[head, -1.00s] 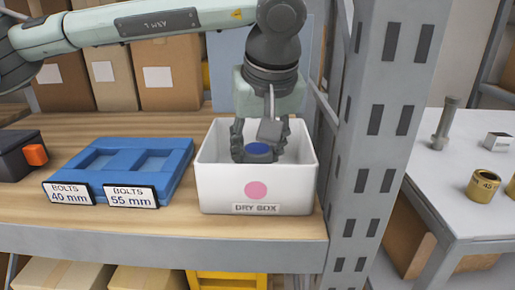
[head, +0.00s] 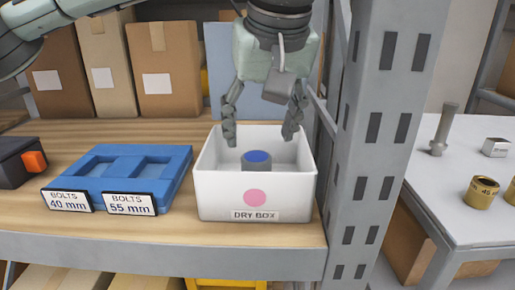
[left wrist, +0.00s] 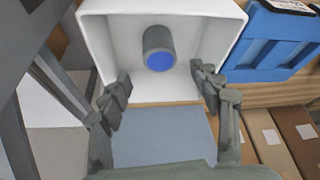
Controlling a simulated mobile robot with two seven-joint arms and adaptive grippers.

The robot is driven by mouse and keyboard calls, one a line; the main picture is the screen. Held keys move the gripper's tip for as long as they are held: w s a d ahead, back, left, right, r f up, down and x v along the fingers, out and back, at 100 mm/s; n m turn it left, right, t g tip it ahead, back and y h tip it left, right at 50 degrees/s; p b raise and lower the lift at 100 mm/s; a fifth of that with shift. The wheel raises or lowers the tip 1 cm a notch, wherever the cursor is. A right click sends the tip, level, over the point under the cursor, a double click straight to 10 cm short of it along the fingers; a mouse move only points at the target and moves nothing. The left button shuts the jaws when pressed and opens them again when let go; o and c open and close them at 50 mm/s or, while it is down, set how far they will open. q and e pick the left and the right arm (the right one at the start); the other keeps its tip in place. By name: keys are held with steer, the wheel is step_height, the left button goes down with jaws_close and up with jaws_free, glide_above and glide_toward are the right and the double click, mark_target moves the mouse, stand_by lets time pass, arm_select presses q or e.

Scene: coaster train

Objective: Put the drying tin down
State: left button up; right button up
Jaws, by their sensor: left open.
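The drying tin (head: 257,161) is a small grey cylinder with a blue top. It stands upright inside the white dry box (head: 256,190), which has a pink dot and a DRY BOX label on its front. In the left wrist view the tin (left wrist: 158,50) is inside the box (left wrist: 108,45), clear of the fingers. My left gripper (head: 263,133) is open and empty above the box, its fingers spread wide over the tin. In the left wrist view the open fingers (left wrist: 164,95) show on either side. My right gripper is out of view.
A blue bolt tray (head: 125,172) with 40 mm and 55 mm labels lies left of the box. A grey shelf upright (head: 365,140) stands close on the right. Cardboard boxes (head: 168,72) stand behind. A table (head: 455,205) with brass parts is at the right.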

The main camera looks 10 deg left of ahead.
arm_select(q)
steer(key=shift+v, duration=2.65)
